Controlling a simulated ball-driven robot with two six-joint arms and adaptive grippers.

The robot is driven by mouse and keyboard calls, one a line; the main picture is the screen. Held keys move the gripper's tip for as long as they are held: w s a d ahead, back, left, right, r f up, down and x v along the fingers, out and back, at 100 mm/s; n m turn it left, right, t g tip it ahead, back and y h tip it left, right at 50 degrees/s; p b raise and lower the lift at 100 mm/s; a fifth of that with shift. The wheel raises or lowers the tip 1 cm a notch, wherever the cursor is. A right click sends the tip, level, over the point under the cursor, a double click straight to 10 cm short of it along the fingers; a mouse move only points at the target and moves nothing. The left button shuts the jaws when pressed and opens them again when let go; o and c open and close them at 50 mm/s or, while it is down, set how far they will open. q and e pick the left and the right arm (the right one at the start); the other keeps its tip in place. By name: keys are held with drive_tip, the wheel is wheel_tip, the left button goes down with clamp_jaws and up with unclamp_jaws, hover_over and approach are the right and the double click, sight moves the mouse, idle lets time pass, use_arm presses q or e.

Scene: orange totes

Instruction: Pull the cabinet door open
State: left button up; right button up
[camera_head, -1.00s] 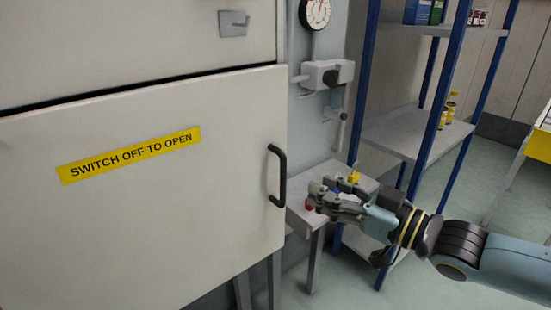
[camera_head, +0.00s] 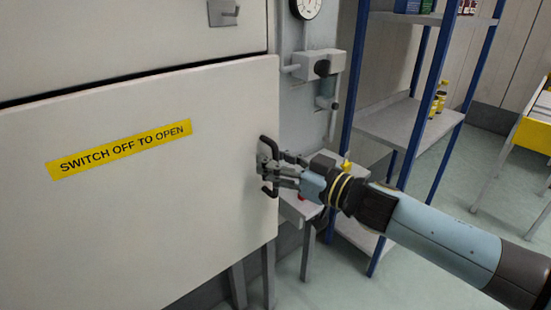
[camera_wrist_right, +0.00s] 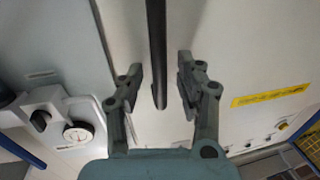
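The white cabinet door (camera_head: 140,220) fills the left of the head view and looks shut, with a yellow "SWITCH OFF TO OPEN" label (camera_head: 120,149). Its black bar handle (camera_head: 269,188) is upright near the door's right edge. My right gripper (camera_head: 268,166) is at the handle, partly covering its middle. In the right wrist view the handle (camera_wrist_right: 157,50) runs between the two fingers of my right gripper (camera_wrist_right: 159,85). The fingers are open, with a gap on each side of the bar. My left gripper is not in view.
Right of the door are a lever switch (camera_head: 322,68) and a gauge (camera_head: 304,8) on a grey panel. A small side table (camera_head: 300,207) stands below my right wrist. A blue-post shelf (camera_head: 395,122) stands behind my right arm.

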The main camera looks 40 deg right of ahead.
drive_tip(key=shift+c, duration=0.2)
clamp_jaws()
idle(0.4)
